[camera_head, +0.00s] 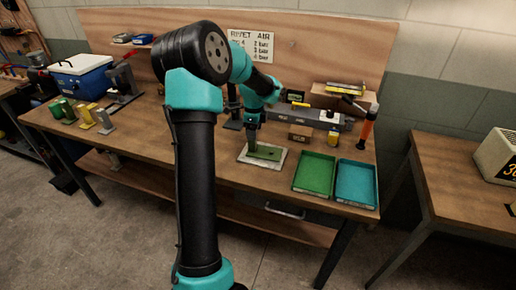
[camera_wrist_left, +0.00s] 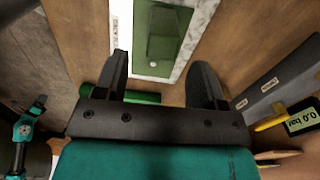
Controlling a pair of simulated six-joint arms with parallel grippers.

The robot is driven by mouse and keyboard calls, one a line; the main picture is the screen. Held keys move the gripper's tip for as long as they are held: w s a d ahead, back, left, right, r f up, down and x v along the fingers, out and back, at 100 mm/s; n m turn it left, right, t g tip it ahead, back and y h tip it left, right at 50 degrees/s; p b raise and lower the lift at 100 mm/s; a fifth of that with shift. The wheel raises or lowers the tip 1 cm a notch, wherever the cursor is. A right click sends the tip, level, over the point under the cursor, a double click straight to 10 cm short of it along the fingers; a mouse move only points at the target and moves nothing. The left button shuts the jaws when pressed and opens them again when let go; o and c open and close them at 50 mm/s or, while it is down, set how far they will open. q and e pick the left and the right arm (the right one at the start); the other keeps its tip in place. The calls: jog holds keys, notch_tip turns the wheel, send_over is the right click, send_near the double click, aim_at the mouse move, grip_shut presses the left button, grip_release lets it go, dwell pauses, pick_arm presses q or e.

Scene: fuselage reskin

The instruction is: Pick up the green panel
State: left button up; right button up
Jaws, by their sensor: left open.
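The green panel (camera_head: 265,152) lies flat on a pale plate (camera_head: 246,160) on the workbench. In the left wrist view the green panel (camera_wrist_left: 163,45) shows at the top centre, with a small round light spot near its lower end. My left gripper (camera_head: 253,131) points down just above the panel, near its left end in the head view. In the left wrist view its two dark fingers (camera_wrist_left: 162,72) are apart with nothing between their tips. I cannot tell whether they touch the panel. My right gripper cannot be made out.
A green tray (camera_head: 315,174) and a teal tray (camera_head: 357,183) stand right of the plate. A small cardboard box (camera_head: 300,133) and an orange-handled tool (camera_head: 368,125) are behind them. Green and yellow blocks (camera_head: 80,114) stand at the left. Bench between is clear.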

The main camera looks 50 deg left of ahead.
aim_at(256, 150)
pick_arm(q)
jog(key=shift+f, duration=0.8)
jog(key=shift+w+d+f, duration=0.1)
jog(key=shift+f, duration=1.2)
jog(key=shift+w+d+f, duration=0.1)
jog(key=shift+f, duration=1.2)
jog(key=c, duration=1.1)
